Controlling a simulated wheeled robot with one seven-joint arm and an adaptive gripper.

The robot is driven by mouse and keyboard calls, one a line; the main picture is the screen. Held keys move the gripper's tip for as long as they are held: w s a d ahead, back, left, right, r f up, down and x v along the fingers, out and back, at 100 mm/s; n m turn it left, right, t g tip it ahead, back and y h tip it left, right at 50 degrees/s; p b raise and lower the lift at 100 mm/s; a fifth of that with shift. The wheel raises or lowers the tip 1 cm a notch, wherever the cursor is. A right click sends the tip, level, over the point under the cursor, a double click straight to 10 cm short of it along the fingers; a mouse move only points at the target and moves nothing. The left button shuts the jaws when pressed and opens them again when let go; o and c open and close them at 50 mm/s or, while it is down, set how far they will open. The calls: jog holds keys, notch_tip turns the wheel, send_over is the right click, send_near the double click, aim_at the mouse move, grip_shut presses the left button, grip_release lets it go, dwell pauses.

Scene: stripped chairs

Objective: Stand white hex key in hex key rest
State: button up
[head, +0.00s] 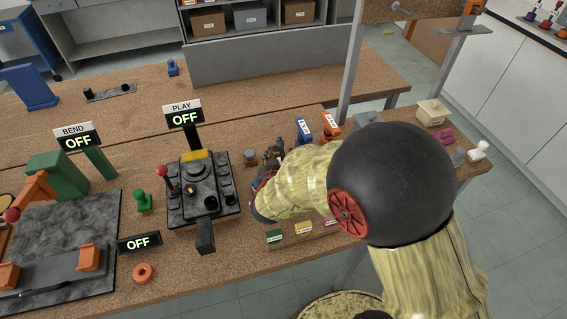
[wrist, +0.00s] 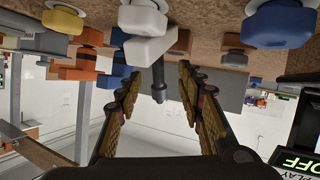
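In the wrist view, where the bench appears at the top, a white block-shaped piece (wrist: 148,50) lies just beyond my fingertips. A grey rod (wrist: 159,84) shows below it, between the fingers; this looks like the white hex key, but I cannot be sure. My gripper (wrist: 160,73) is open, with its two fingers well apart and neither visibly touching the piece. In the head view my gripper (head: 274,154) is over the bench right of the control box, mostly hidden by my arm. I cannot make out the hex key rest for certain.
Labelled blue (head: 303,129) and orange (head: 331,124) pieces stand behind my arm. Labelled green (head: 274,237) and yellow (head: 303,229) blocks sit near the front edge. The control box (head: 203,190) with a red-knobbed lever is on the left. A tan box (head: 433,113) stands far right.

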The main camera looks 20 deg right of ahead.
aim_at(282, 153)
jog(key=b+x, duration=0.1)
jog(key=x, duration=0.2)
jog(key=shift+d+f, duration=0.2)
jog(key=shift+f, duration=0.05)
jog(key=shift+c, duration=1.2)
jog(key=c, duration=0.7)
grip_shut()
